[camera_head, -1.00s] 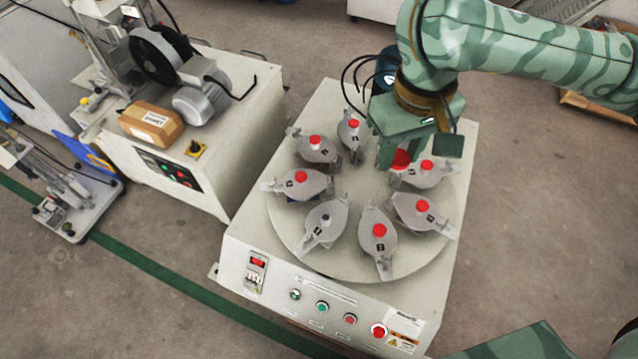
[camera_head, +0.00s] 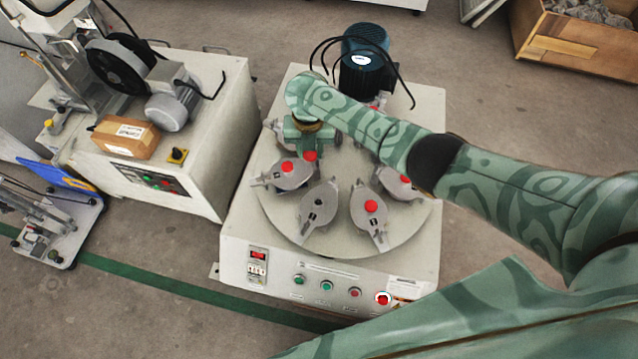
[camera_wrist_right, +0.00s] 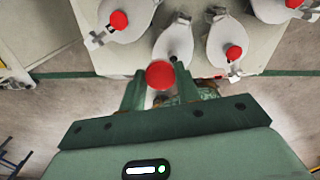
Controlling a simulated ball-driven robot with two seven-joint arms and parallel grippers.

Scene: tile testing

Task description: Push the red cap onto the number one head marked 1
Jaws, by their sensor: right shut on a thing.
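My right gripper (camera_head: 309,150) is shut on a red cap (camera_head: 310,156). It holds the cap over the left back part of the round turntable (camera_head: 281,222). In the right wrist view the cap (camera_wrist_right: 160,74) sits between the two green fingers. One grey head (camera_head: 319,204) at the front of the turntable has no red cap, only a small dark spot on top. It also shows in the right wrist view (camera_wrist_right: 176,42), beyond the held cap. The cap is apart from it. I cannot read its number. My left gripper is not in view.
Capped heads flank the bare one: one at left (camera_head: 287,169) and one at right (camera_head: 369,211). My right arm hides heads behind it. A blue motor (camera_head: 364,66) with black cables stands behind the turntable. Buttons line the white machine's front panel (camera_head: 325,283).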

